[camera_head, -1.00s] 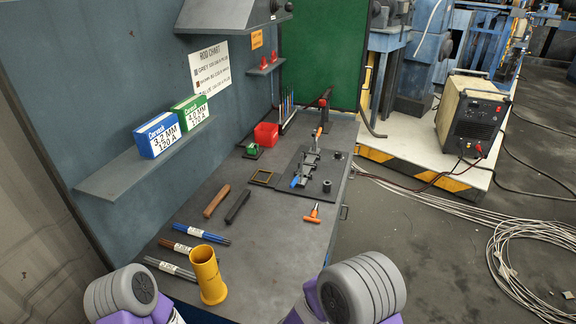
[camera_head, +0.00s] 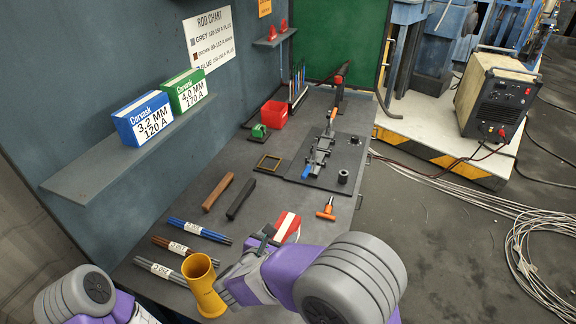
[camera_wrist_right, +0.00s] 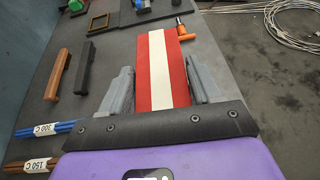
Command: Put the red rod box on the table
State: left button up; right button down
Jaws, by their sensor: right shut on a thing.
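The red rod box (camera_head: 287,226), red with a white stripe, is between the fingers of my right gripper (camera_head: 268,238), over the front part of the table (camera_head: 270,204). In the right wrist view the box (camera_wrist_right: 160,72) fills the space between the two grey fingers of the right gripper (camera_wrist_right: 160,92), which is shut on it. Whether its underside touches the table top is hidden. My left arm shows only at the lower left of the head view; its gripper is out of the picture.
A yellow cup (camera_head: 203,287) stands just left of my right gripper, beside blue (camera_head: 199,230), brown (camera_head: 181,249) and grey rod bundles. Two handles, a black fixture plate (camera_head: 325,158) and an orange-handled tool (camera_head: 326,211) lie farther back. Blue (camera_head: 143,117) and green (camera_head: 184,91) boxes stand on the shelf.

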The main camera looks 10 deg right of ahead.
jog(key=shift+a+r, duration=0.55)
jog(key=shift+a, duration=0.05)
jog(key=shift+a+n+y+b, duration=0.15)
jog(key=shift+n+y+b, duration=0.15)
jog(key=shift+b, duration=0.05)
jog(key=shift+w+f+b, duration=0.1)
jog(key=shift+f+b, duration=1.45)
jog(key=shift+f, duration=3.15)
jog(key=shift+f, duration=0.1)
jog(key=shift+c, duration=1.1)
grip_release()
jog(key=shift+f, duration=0.1)
jog(key=p+v, duration=0.2)
jog(key=v, duration=1)
jog(key=shift+s, duration=0.2)
